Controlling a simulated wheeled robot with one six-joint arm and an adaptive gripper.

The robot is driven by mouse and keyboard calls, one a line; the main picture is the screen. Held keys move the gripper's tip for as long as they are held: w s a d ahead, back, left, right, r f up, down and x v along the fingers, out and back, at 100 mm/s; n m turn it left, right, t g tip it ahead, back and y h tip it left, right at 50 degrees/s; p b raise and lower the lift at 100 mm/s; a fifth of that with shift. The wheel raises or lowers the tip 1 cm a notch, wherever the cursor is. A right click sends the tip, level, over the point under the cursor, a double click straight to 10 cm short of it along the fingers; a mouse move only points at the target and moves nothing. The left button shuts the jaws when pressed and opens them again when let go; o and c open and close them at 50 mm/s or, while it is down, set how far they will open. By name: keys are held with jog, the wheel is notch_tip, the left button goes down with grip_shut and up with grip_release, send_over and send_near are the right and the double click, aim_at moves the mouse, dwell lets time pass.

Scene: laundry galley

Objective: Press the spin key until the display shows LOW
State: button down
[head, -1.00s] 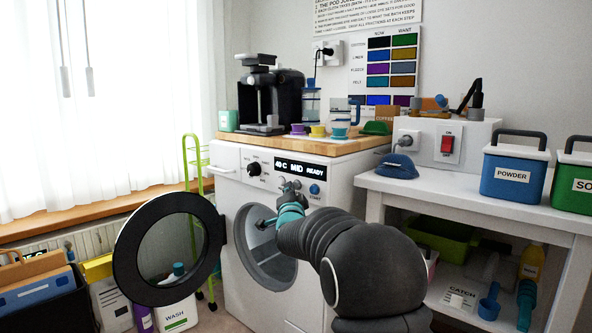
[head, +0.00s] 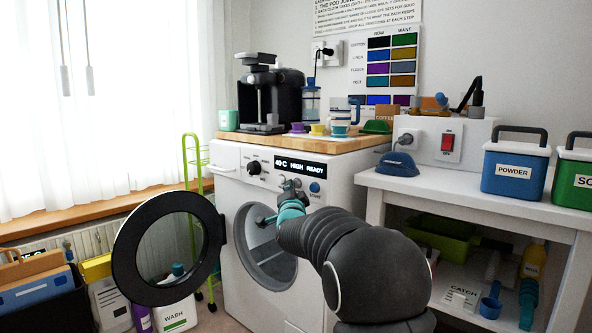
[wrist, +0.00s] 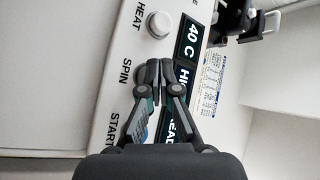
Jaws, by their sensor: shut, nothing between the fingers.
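The washer (head: 226,158) has a black display (head: 301,167) that reads 40 C, HIGH, READY. The display (wrist: 191,38) also shows in the wrist view, partly covered by my fingers. My gripper (head: 291,185) is shut and empty at the control panel, below the display. In the wrist view its fingertips (wrist: 153,66) are beside the SPIN label (wrist: 126,71) and hide the spin key. I cannot tell whether they touch it. The grey HEAT key (wrist: 158,24) is clear of the fingers. The blue start key (head: 315,188) is right of my gripper.
The round washer door (head: 122,255) hangs open to the left, and my arm reaches in front of the drum. A wooden top (head: 340,145) carries a coffee machine (head: 262,95) and cups. A white table (head: 430,183) stands close on the right.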

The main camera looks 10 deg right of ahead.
jog(key=shift+s+a, duration=0.1)
jog(key=shift+a, duration=0.1)
jog(key=s+a, duration=0.1)
jog(key=a, duration=0.1)
jog(key=s+a, duration=0.2)
jog(key=shift+s+a, duration=0.2)
jog(key=shift+a, duration=0.1)
dwell(0.3)
dwell(0.4)
